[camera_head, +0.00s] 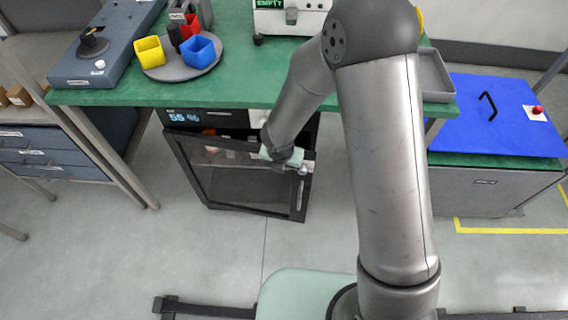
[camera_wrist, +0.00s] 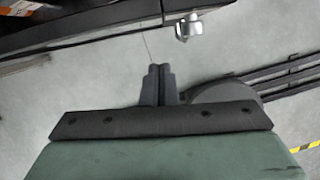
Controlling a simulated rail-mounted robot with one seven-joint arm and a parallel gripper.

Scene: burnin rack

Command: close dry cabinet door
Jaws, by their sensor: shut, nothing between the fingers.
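The dry cabinet (camera_head: 206,119) stands under the green bench, with a lit display reading 55 on its top strip. Its dark-framed glass door (camera_head: 243,180) is ajar, swung out from the cabinet front. In the wrist view the door's dark edge (camera_wrist: 95,38) runs across the top, with a silver latch or handle (camera_wrist: 188,27) on it. My gripper (camera_wrist: 158,68) is shut and empty, its fingertips a little below the door edge in that view. In the head view my wrist is at the door's upper right, and the fingertips are hidden there.
The green bench (camera_head: 260,88) overhangs the cabinet. On it are a round grey tray (camera_head: 160,72) with coloured cups and a white device marked EMPTY (camera_head: 290,18). A blue-lidded chest (camera_head: 480,135) stands right. Floor before the door is clear.

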